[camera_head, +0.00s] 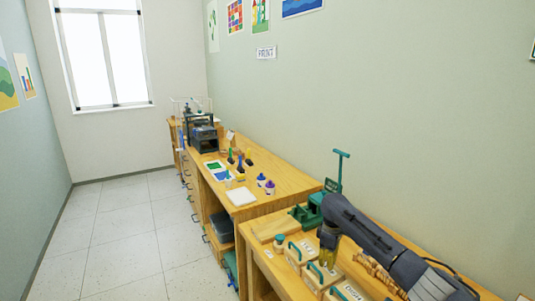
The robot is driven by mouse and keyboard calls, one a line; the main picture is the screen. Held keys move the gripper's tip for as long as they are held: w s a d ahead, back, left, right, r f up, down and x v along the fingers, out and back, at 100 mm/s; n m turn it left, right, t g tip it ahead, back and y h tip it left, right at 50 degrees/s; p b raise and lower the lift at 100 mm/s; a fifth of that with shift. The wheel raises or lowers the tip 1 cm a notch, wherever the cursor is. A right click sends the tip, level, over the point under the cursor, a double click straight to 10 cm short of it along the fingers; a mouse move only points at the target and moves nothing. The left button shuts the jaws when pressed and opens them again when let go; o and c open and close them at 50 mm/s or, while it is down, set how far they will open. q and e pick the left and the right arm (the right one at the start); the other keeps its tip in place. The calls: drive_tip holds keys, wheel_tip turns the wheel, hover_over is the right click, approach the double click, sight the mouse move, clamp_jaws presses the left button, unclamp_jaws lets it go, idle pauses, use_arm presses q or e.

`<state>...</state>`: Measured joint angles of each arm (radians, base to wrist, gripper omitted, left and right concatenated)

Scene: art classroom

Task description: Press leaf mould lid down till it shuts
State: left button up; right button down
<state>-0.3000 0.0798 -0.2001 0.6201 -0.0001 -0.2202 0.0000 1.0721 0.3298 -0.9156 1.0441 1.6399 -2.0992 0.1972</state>
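Pale block-like moulds with green handles stand in a row on the near bench. One mould (299,252) is left of my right gripper, another (319,277) is just below it, and a third (345,291) is at the bottom edge. Which one is the leaf mould is too small to tell, and so is whether any lid is shut. My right gripper (328,263) points down by the moulds, its arm coming in from the lower right. Its fingers are small and dark, so I cannot tell open from shut, or contact. My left gripper is not in view.
A green press (310,212) with a tall lever stands behind the moulds, beside a wooden board (272,229). Farther back, a bench (271,187) holds paint pots, a white tile (240,196) and a dark machine (203,136).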

wheel_tip(320, 180, up, 7)
idle(0.7)
drive_tip(key=shift+a+f, duration=0.1)
drive_tip(key=shift+f, duration=0.05)
